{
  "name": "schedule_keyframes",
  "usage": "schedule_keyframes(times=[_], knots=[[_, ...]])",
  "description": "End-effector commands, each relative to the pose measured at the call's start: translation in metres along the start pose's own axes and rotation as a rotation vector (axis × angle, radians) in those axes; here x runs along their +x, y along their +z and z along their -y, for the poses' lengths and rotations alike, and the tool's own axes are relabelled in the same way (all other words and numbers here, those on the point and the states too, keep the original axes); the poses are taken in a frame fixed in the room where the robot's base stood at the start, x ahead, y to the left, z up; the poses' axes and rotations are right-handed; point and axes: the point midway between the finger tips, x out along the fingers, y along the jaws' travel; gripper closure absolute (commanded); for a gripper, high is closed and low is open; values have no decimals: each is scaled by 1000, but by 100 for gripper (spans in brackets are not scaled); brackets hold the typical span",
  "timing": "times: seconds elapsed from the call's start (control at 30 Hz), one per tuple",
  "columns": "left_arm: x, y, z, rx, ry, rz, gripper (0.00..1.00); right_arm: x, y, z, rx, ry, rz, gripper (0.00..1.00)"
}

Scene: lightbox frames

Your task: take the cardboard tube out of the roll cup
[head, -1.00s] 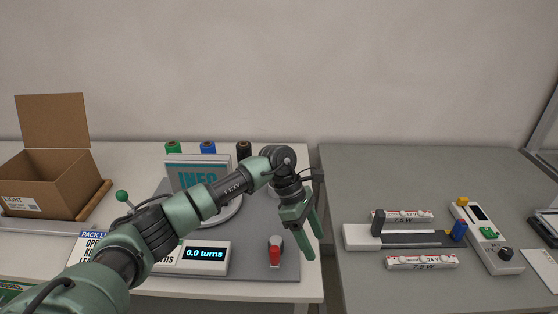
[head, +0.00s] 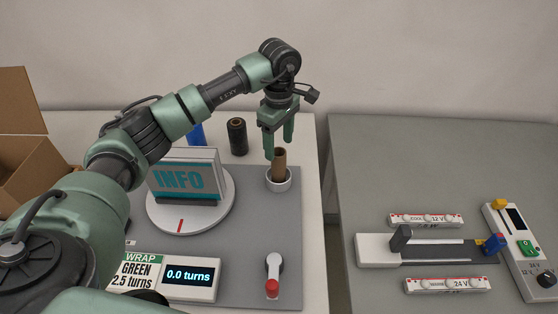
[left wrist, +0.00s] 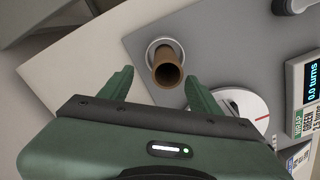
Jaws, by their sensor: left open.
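The brown cardboard tube (head: 279,160) stands upright in the white roll cup (head: 279,182) at the right side of the grey board. In the left wrist view the tube (left wrist: 167,68) is seen from above, its open end facing the camera, with the cup's rim (left wrist: 152,50) around its base. My left gripper (head: 279,150) is open and points down over the cup, at the height of the tube's top. In the left wrist view its fingers (left wrist: 160,85) are spread, with the tube beyond and between the tips, apart from both. My right gripper is not in view.
A turntable (head: 165,217) bears an INFO box (head: 180,182) left of the cup. Black (head: 237,137) and blue (head: 196,135) rolls stand behind. A cardboard box (head: 30,150) is at left.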

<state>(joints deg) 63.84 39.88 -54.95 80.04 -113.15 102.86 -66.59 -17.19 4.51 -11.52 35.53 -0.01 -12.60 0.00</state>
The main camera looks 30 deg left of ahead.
Motion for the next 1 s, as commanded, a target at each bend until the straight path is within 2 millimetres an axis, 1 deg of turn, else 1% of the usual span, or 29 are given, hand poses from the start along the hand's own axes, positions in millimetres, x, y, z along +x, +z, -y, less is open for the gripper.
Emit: schedule_keyframes(times=[0.17, 0.3, 0.4, 0.53, 0.73, 0.77, 0.8, 0.87, 0.9, 0.97, 1.0], knots=[[18, 1, 3, 0, -3, 2, 37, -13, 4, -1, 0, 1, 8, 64], [38, 3, 8, 0, -5, 3, 37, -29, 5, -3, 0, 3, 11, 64], [54, 2, 6, -1, -2, 3, 37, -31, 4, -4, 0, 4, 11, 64], [63, 2, 6, 0, 0, 2, 37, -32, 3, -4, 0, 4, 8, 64], [64, 2, 6, 0, 1, 2, 37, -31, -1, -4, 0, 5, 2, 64], [64, 2, 6, 0, 1, 2, 43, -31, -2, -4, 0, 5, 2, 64], [64, 2, 6, 0, 1, 2, 54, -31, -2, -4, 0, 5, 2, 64], [64, 2, 6, 0, 1, 2, 70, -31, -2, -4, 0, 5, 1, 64], [64, 2, 6, 0, 1, 2, 82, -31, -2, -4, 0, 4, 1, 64], [64, 2, 6, 0, 1, 2, 98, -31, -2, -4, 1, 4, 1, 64], [64, 2, 6, 0, 1, 2, 100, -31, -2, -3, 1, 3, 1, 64]])
